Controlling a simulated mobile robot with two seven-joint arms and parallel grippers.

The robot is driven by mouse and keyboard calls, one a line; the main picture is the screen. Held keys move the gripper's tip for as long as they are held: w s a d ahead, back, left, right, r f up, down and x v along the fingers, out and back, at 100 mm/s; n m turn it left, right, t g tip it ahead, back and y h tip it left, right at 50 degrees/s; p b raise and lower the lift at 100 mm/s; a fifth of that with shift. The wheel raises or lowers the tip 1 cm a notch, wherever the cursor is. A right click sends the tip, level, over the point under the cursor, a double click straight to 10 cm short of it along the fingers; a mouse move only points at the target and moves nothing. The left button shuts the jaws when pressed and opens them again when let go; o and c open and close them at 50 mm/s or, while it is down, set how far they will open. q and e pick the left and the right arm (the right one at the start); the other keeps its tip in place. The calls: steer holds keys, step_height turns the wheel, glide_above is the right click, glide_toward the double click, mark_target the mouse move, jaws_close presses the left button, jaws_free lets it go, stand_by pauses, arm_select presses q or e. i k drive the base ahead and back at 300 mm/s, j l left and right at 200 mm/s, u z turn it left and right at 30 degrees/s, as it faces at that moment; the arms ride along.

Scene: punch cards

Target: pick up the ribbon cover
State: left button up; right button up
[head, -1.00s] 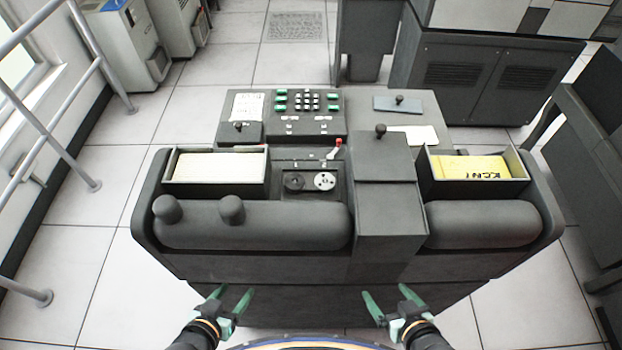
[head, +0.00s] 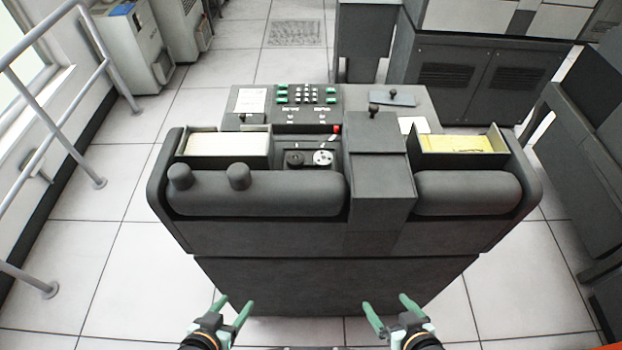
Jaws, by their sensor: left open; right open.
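A flat blue-grey plate with a dark knob (head: 391,98) lies on the back right of the machine's top. It may be the ribbon cover, but a smaller knobbed dark block (head: 243,122) sits at the back left, and I cannot tell for certain which is meant. Two small spools, one dark (head: 295,158) and one pale (head: 323,157), lie uncovered in the middle recess. My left gripper (head: 235,308) and my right gripper (head: 387,305) are both open and empty, low in front of the machine, well apart from the plate.
The dark machine (head: 330,270) stands between my grippers and the plate. Its left tray holds pale cards (head: 228,144), its right tray yellow cards (head: 458,144). A raised block (head: 380,170) stands in the middle. Railings (head: 50,130) are at left; floor is clear beside the machine.

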mark_target(232, 122)
steer(key=i, duration=0.3)
steer(key=k+l, duration=0.2)
steer(key=k+j+u, duration=0.1)
steer(key=j+u, duration=0.25)
steer(key=j, duration=0.15)
steer(key=i+j+u, duration=0.1)
steer(key=j+u, duration=0.25)
steer(key=i+j+u, duration=0.1)
steer(key=u, duration=0.25)
steer(key=i+j+u, duration=0.1)
steer(key=u, duration=0.25)
steer(key=i+j+u, duration=0.2)
steer(key=i+j, duration=0.15)
steer(key=i, duration=0.15)
steer(key=i+j+u, duration=0.25)
steer(key=i, duration=0.25)
steer(key=i+z, duration=0.45)
steer(key=i, duration=0.15)
steer(key=i+j+z, duration=0.1)
steer(key=i+z, duration=0.35)
steer(key=i, duration=0.15)
